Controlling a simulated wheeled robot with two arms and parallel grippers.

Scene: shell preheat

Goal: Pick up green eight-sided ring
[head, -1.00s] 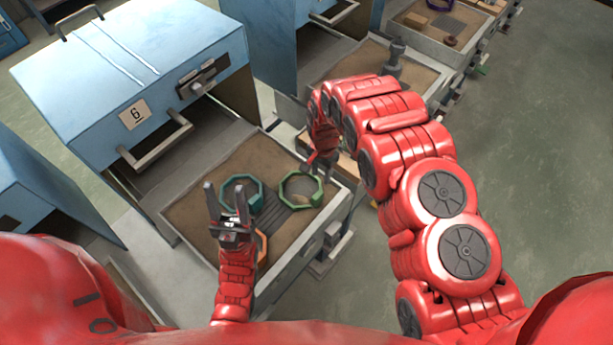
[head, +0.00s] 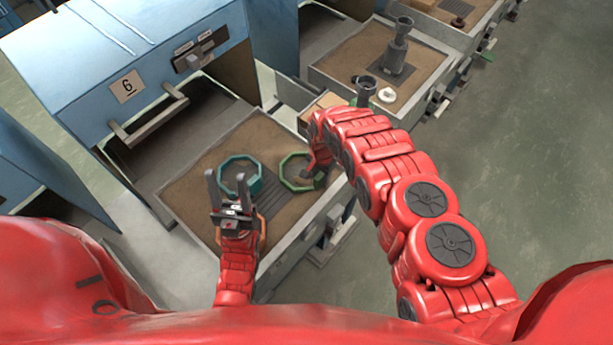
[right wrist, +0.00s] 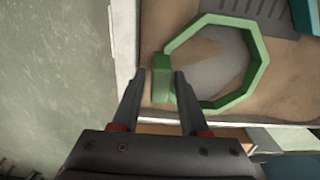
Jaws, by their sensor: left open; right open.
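The green eight-sided ring (head: 284,168) lies in the open sandy tray, right of a teal ring (head: 240,191). In the right wrist view the green ring (right wrist: 256,78) is large, with a green block-like tab (right wrist: 161,88) on its left side. My right gripper (right wrist: 159,74) is open, its fingertips on either side of that tab; whether they touch it I cannot tell. In the head view my right gripper (head: 312,172) covers the ring's right edge. My left gripper (head: 228,184) is open and empty over the tray's near left, partly hiding an orange ring (head: 262,228).
The tray's front wall (head: 305,232) is close to the green ring. A blue cabinet (head: 110,60) marked 6 stands behind left. Another tray (head: 420,98) at the upper right holds a dark upright part (head: 397,50). Open floor (head: 540,170) lies right.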

